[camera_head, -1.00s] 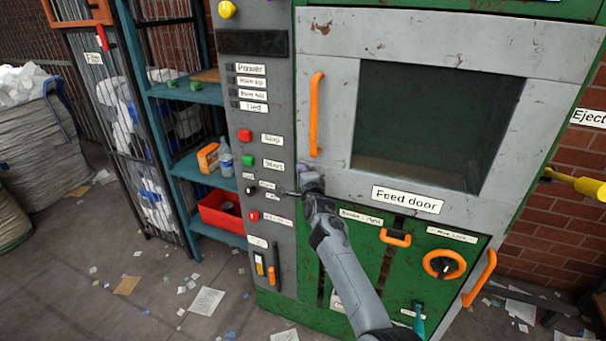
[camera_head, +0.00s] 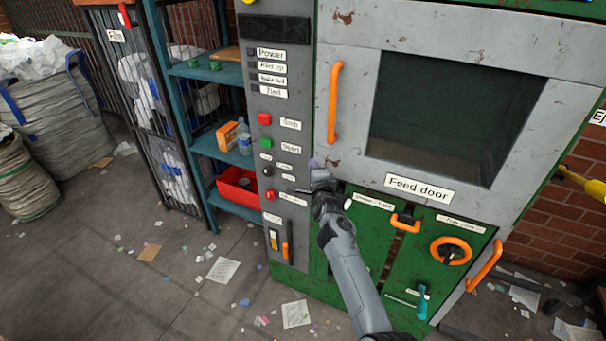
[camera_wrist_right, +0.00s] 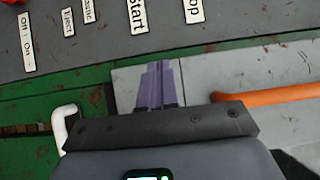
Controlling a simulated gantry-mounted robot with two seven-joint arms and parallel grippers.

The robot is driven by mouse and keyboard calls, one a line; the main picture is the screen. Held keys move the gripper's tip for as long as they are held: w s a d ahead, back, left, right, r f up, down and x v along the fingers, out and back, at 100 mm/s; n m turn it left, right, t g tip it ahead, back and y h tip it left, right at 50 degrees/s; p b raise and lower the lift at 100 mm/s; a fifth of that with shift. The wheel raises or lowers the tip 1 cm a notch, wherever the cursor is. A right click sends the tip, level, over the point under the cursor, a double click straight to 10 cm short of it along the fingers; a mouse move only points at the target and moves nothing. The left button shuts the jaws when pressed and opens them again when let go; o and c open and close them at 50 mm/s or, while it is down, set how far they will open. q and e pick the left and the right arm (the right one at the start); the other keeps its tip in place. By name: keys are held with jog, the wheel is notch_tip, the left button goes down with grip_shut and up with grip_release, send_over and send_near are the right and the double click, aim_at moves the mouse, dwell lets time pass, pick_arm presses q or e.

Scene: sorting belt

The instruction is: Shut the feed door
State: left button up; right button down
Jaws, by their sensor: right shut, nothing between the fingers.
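The feed door (camera_head: 349,80) is the grey, scuffed panel with a dark window (camera_head: 450,115) on the machine's upper front. It looks flush with the front, though I cannot tell whether it is fully closed. Its upright orange handle (camera_head: 334,103) is on its left side and also shows in the right wrist view (camera_wrist_right: 270,94). My right gripper (camera_head: 316,172) is shut and empty below this handle, near the door's lower left corner. Its purple fingers (camera_wrist_right: 158,88) overlap the grey door edge in the wrist view; contact is unclear. My left gripper is out of view.
A grey control panel (camera_head: 262,101) with red and green buttons stands left of the door. Green lower panels hold an orange handle (camera_head: 405,222) and an orange ring knob (camera_head: 451,250). A teal shelf (camera_head: 205,69) is at left. Paper scraps litter the floor.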

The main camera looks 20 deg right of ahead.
jog(key=shift+s+a+p, duration=3.25)
jog(key=shift+s+p, duration=0.05)
jog(key=shift+p, duration=0.7)
jog(key=s+d+f+n+g+y, duration=0.1)
jog(key=s+d+f+n+g, duration=0.3)
jog(key=s, duration=0.4)
jog(key=s+d+f+n+g, duration=0.1)
jog(key=s+d+f+n, duration=0.4)
jog(key=s, duration=0.3)
jog(key=s+a+n+g, duration=0.2)
jog(key=s+n+g, duration=0.15)
jog(key=s, duration=0.75)
jog(key=s+a+f+n+g+y, duration=0.15)
jog(key=s+n, duration=0.25)
jog(key=s, duration=0.7)
jog(key=s+a+n+g, duration=0.2)
jog(key=s+n+g, duration=0.2)
jog(key=s, duration=0.7)
jog(key=w+p+v, duration=0.2)
jog(key=p+v, duration=0.8)
jog(key=w+r+p+v, duration=0.1)
jog(key=w+p+v, duration=0.1)
jog(key=p+v, duration=0.7)
jog(key=shift+a+r+n+p, duration=0.25)
jog(key=shift+r+n+p, duration=0.2)
jog(key=shift+r, duration=0.45)
